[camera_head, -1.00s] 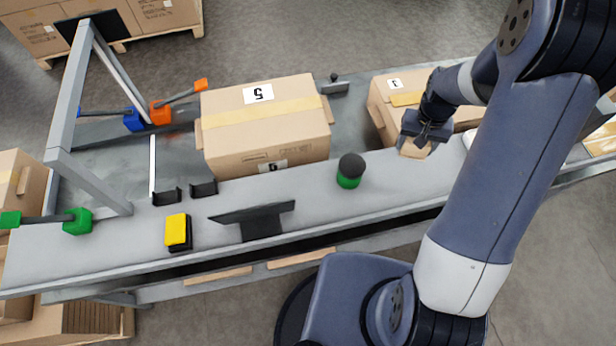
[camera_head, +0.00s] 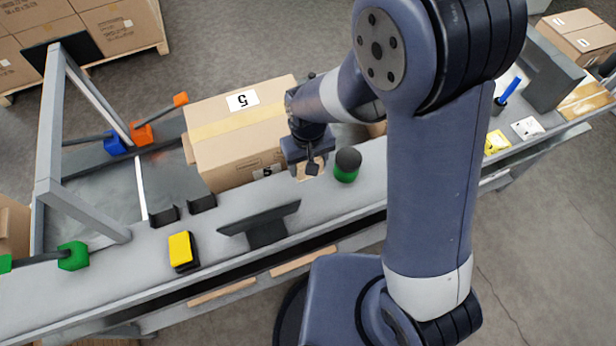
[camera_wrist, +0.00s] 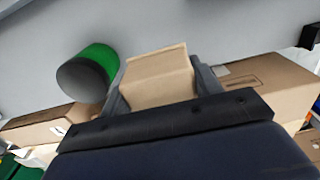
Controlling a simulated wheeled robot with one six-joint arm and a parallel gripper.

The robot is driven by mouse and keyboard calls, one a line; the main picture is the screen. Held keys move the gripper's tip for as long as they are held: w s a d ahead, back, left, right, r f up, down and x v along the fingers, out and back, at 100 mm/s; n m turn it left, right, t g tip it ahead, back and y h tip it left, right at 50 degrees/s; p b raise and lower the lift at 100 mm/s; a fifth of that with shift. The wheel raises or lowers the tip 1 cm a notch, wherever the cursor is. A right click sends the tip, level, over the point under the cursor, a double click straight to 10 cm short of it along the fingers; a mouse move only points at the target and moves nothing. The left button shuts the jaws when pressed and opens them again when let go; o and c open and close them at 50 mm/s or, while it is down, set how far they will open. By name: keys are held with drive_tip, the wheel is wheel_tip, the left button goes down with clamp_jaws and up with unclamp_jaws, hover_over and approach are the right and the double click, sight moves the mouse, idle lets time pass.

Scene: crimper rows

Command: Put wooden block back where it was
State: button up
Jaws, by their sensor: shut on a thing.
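My gripper (camera_head: 312,168) is shut on the wooden block (camera_head: 309,172), a small light-tan block. In the head view it is over the table's surface, between the box marked 5 and the green and black knob, and my wrist hides most of the block. In the wrist view the block (camera_wrist: 158,78) sits between the two grey fingers (camera_wrist: 160,90). Whether the block touches the surface below cannot be told.
The green and black knob (camera_head: 347,165) stands close right of my gripper. The large box marked 5 (camera_head: 235,140) is close left. A black angled stand (camera_head: 262,228) and a yellow button (camera_head: 181,250) are nearer the front. A metal frame (camera_head: 52,150) rises at the left.

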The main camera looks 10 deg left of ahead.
sight(308, 184)
drive_tip(key=shift+f, duration=3.4)
drive_tip(key=shift+f, duration=0.25)
drive_tip(key=o, duration=0.9)
drive_tip(key=shift+r, duration=0.1)
drive_tip(key=shift+r, duration=0.1)
wheel_tip(308, 184, up, 12)
drive_tip(key=shift+r, duration=0.1)
